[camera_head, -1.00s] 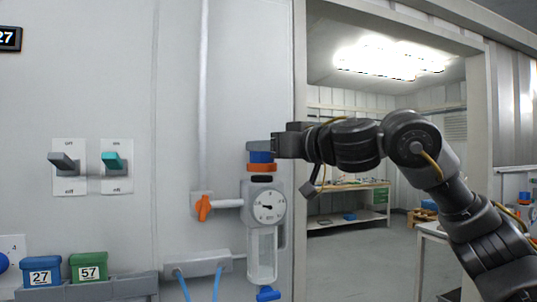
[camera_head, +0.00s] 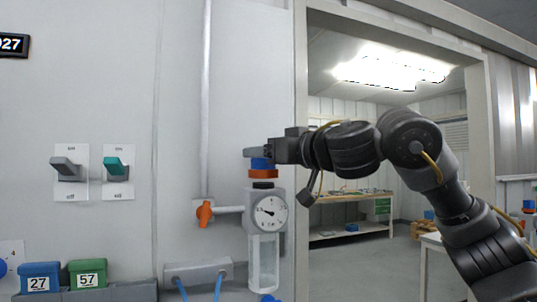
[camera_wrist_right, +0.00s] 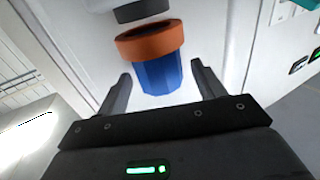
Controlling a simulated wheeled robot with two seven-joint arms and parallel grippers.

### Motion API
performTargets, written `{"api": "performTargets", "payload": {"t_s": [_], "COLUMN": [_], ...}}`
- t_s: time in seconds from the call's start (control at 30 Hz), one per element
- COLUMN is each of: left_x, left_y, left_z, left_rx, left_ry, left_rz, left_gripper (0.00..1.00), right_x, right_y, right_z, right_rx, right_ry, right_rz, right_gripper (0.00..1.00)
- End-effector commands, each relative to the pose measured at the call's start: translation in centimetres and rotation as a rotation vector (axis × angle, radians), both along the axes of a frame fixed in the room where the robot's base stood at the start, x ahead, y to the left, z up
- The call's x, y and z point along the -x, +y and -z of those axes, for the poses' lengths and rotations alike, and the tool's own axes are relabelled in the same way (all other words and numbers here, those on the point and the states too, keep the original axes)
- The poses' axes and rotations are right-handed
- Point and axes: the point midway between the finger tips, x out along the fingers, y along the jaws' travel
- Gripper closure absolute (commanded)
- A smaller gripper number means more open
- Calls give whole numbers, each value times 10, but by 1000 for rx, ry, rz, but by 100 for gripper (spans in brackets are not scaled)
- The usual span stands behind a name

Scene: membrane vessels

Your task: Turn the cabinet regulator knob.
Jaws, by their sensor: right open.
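The regulator knob is blue (camera_head: 262,164) with an orange collar (camera_head: 263,174) beneath it, on top of the regulator body with a round gauge (camera_head: 268,210). My right gripper (camera_head: 258,153) is at the knob, reaching in from the right. In the right wrist view the blue knob (camera_wrist_right: 160,75) lies between the two open fingers (camera_wrist_right: 160,82), with a visible gap on each side. The orange collar (camera_wrist_right: 150,42) also shows there. The near finger hides part of the knob in the head view. My left gripper is not in view.
An orange valve handle (camera_head: 204,214) sits on the pipe left of the regulator. Two switches (camera_head: 66,168) (camera_head: 115,168) and bins, blue (camera_head: 40,277) and green (camera_head: 87,273), are further left. An open doorway lies behind my right arm.

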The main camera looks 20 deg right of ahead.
Motion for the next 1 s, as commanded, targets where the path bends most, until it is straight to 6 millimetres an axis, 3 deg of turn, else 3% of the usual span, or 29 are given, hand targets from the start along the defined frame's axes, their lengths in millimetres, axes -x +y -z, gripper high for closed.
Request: {"api": "performTargets", "payload": {"t_s": [0.23,0.53,0.67,1.0], "left_x": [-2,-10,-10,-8], "left_y": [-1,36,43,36], "left_z": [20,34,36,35], "left_rx": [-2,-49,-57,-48], "left_ry": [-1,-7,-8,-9], "left_rz": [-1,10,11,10], "left_gripper": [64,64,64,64], "right_x": [36,83,92,95], "right_y": [-18,-41,-45,-47], "right_z": [2,2,1,0], "right_rx": [-1,-1,0,-1], "right_ry": [-7,-4,-2,0], "right_rz": [0,1,1,0], "right_gripper": [31,31,31,31]}}
